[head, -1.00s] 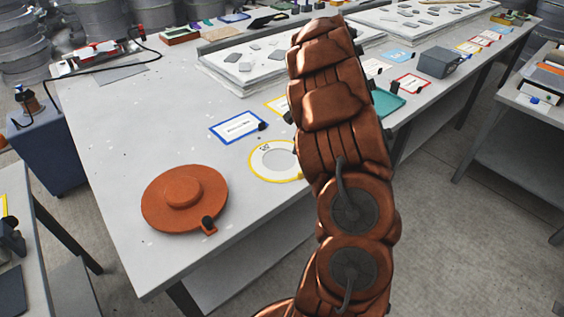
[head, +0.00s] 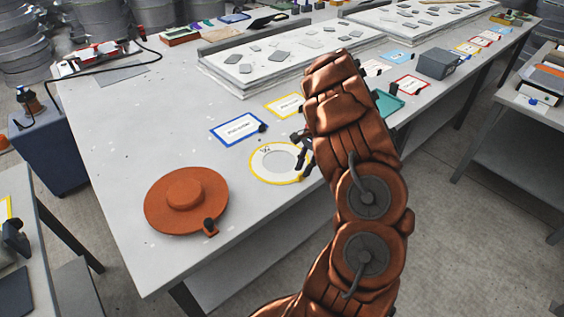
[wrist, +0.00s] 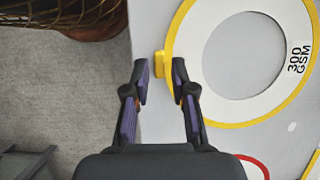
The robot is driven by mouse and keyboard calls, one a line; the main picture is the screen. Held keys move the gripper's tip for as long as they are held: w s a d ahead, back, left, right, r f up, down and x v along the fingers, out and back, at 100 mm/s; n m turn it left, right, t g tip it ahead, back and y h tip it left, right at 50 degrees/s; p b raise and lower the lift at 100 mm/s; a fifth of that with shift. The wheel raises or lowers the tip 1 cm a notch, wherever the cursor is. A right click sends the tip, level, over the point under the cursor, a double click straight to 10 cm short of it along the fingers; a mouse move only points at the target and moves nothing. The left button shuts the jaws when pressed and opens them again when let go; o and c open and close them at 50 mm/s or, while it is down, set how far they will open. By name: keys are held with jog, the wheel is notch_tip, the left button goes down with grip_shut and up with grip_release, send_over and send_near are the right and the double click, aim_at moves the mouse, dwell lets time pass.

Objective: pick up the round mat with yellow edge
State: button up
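The round mat (head: 258,166) is a flat white ring with a yellow edge and a grey middle. It lies on the grey table near the front edge, beside the blue-framed card (head: 238,128). In the wrist view the mat (wrist: 188,58) carries the print "300 GSM" and has a small yellow tab (wrist: 159,63) at its rim. My gripper (wrist: 159,76) is open and empty, with the tab just ahead of and between its fingertips. In the head view my gripper (head: 303,157) is over the mat's right side, partly hidden by my arm. I cannot tell its exact height.
An orange round lidded piece (head: 186,202) lies to the left of the mat. A yellow-framed card (head: 286,106) and a white slab with grey pieces (head: 250,82) lie behind. A teal tray (head: 389,104) is to the right.

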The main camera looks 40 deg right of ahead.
jog(key=shift+p+x, duration=0.4)
jog(key=shift+x, duration=1)
grip_shut()
